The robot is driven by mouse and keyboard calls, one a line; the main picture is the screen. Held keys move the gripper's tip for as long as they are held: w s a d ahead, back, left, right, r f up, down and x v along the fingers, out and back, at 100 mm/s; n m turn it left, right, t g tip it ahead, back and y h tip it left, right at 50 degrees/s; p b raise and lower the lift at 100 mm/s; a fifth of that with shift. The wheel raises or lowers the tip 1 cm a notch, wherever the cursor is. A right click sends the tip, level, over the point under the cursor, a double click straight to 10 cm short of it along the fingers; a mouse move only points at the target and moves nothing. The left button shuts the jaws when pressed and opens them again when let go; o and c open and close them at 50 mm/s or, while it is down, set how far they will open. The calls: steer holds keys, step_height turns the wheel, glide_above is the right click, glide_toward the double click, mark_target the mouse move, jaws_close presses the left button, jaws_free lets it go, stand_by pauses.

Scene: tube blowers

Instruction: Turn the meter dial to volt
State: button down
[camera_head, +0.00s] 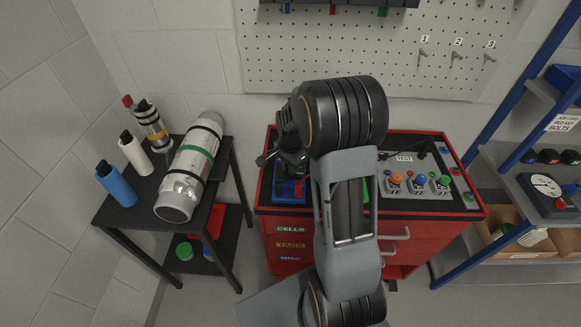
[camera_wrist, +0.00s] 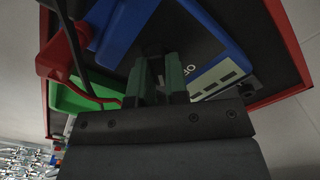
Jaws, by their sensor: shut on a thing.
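The meter (camera_wrist: 218,38) has a blue case and a dark face with the letters "OF" and a pale panel. In the head view, its blue case (camera_head: 290,190) shows on the left of the red cabinet's top, partly under my gripper. My gripper (camera_wrist: 157,64) reaches down to the meter face, its two green-grey fingers shut on what appears to be the dial. The dial is mostly hidden between the fingers, so its pointing direction and the volt mark cannot be read. In the head view my gripper (camera_head: 287,165) is dark and partly hidden by my wrist.
The red cabinet (camera_head: 300,245) has a raised red rim. Beside the meter are a red part (camera_wrist: 55,52) and a green part (camera_wrist: 80,98). A grey button box (camera_head: 420,186) stands right. A black table (camera_head: 135,208) with bottles stands left, a blue-framed shelf (camera_head: 505,120) right.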

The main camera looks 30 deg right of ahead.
stand_by(0.4)
steer(key=c, duration=1.1)
jaws_free()
step_height(320, 180, up, 14)
steer(key=shift+f, duration=0.1)
